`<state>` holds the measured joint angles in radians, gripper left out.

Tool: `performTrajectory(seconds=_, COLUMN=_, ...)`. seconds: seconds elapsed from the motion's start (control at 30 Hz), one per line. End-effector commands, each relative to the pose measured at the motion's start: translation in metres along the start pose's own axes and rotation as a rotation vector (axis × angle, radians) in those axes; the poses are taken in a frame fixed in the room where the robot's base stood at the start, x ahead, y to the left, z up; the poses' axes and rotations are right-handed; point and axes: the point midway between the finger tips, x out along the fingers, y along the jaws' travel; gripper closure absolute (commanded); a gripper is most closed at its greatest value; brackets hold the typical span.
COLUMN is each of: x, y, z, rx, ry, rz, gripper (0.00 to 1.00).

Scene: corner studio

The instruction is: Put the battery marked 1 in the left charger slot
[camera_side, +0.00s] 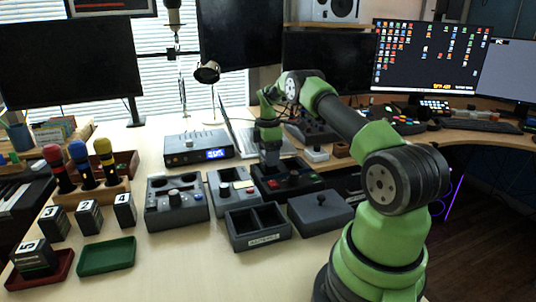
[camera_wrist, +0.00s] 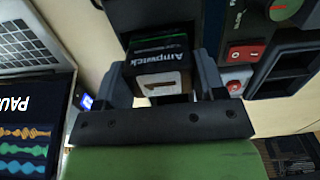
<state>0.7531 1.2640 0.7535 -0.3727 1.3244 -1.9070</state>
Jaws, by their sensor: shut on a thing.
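My gripper (camera_wrist: 165,85) is shut on a black block-shaped battery (camera_wrist: 160,62) with white "Ampwatch" lettering, upside down in the wrist view. A pale label with a dark mark is on its near face; I cannot read the number surely. In the side view my gripper (camera_side: 270,150) points down at the back middle of the desk, above or just behind a black unit (camera_side: 291,183) with red and green parts. A dark open box with two compartments (camera_side: 232,228) stands nearer the camera. I cannot tell surely which of these is the charger.
Batteries marked 3 (camera_side: 54,224), 2 (camera_side: 88,217) and 4 (camera_side: 125,210) stand at the left. Battery 5 (camera_side: 34,258) is in a red tray (camera_side: 12,281), beside an empty green tray (camera_side: 107,256). A knobbed lid (camera_side: 335,212), control boxes (camera_side: 177,217) and a laptop (camera_side: 232,142) crowd the desk.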

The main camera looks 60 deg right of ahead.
Motion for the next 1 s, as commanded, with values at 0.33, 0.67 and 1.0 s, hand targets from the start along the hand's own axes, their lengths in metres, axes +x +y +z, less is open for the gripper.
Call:
performTrajectory(seconds=0.33, x=0.005, y=0.000, z=0.000, rx=0.000, ry=0.000, rz=0.001, gripper=0.69)
performTrajectory(seconds=0.67, x=0.011, y=0.000, z=0.000, rx=0.000, ry=0.001, rz=0.000, gripper=0.69)
performTrajectory(seconds=1.0, x=0.013, y=0.000, z=0.000, rx=0.000, ry=0.000, rz=-0.001, gripper=0.26)
